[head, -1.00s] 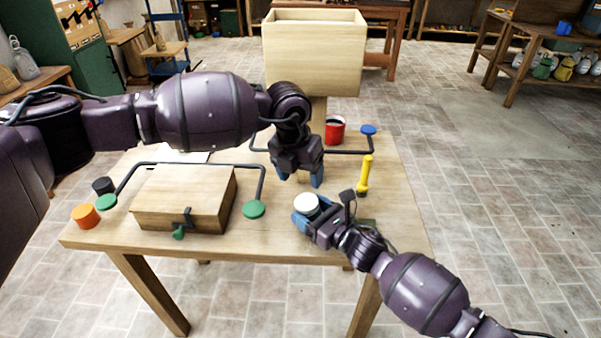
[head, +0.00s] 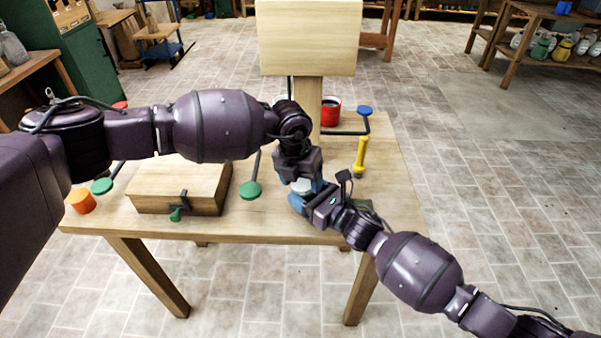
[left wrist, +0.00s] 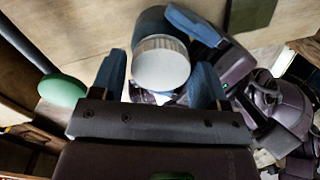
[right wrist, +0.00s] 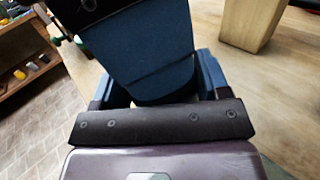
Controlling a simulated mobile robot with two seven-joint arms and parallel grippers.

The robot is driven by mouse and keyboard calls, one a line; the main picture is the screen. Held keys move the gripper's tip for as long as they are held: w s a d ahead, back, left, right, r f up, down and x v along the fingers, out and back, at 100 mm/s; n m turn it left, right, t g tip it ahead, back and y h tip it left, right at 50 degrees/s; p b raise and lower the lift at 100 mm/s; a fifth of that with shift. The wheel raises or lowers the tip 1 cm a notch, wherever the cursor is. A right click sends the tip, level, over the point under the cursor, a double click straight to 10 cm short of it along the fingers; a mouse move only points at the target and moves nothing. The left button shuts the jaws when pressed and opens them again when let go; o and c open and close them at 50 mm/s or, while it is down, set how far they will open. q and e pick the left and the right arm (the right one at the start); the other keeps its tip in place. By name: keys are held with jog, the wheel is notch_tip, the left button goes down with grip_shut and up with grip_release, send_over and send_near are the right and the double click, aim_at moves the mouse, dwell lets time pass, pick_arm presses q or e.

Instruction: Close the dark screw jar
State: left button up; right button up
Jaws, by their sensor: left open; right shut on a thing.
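A round white lid (head: 302,185), the top of what my right gripper holds, shows between the two grippers near the table's front right. In the left wrist view the pale lid (left wrist: 161,64) lies between the blue fingers of my left gripper (left wrist: 158,85). My left gripper (head: 301,178) is open above it, fingers on either side; I cannot tell whether they touch it. My right gripper (head: 309,200) is shut on the thing below the lid. In the right wrist view, a large blue finger (right wrist: 150,50) blocks the held thing.
A wooden box (head: 178,187) with a green-knobbed latch and an orange cylinder (head: 80,201) stand left. A green-ended bar (head: 251,190) is near the box. A yellow handle (head: 360,155), red cup (head: 331,112) and blue knob (head: 365,111) are right.

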pick_arm(q)
jog(key=c, duration=0.7)
jog(key=m, duration=0.6)
jog(key=shift+c, duration=0.2)
jog(key=o, duration=1)
jog(key=shift+s+a+r, duration=0.1)
jog(key=shift+a+r, duration=0.05)
jog(key=shift+r, duration=1)
jog(key=shift+s+a+r, duration=0.1)
jog(key=shift+a+r, duration=0.05)
jog(key=shift+r, duration=1)
jog(key=shift+c, duration=0.2)
